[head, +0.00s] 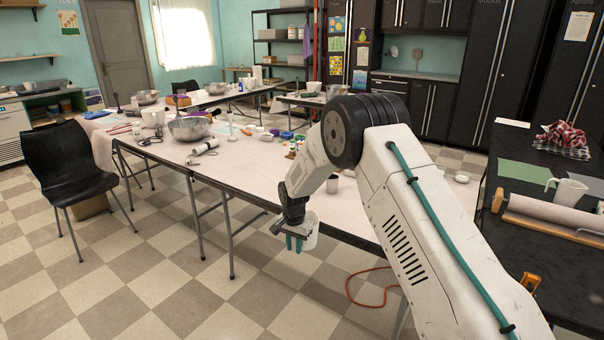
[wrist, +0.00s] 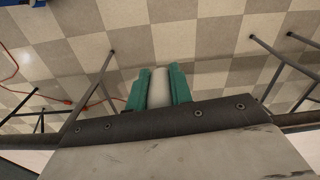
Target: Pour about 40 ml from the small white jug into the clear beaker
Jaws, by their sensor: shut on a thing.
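My gripper (head: 294,243) has teal fingers and hangs in front of the long table's near edge, over the floor. It is shut on a white vessel, the small white jug (head: 311,231), which shows just behind and right of the fingers. In the wrist view my gripper (wrist: 161,88) has a teal finger on each side of the pale jug (wrist: 159,90), with checkered floor beyond. The jug looks roughly upright; its contents are hidden. I cannot pick out the clear beaker with certainty among the small items on the table.
The long pale-topped table (head: 240,178) holds steel bowls (head: 190,128), bottles and small jars. A larger white pitcher (head: 567,191) stands on the dark bench at right, near a roll (head: 545,212). A black chair (head: 66,165) stands at left. An orange cable (head: 352,290) lies on the floor.

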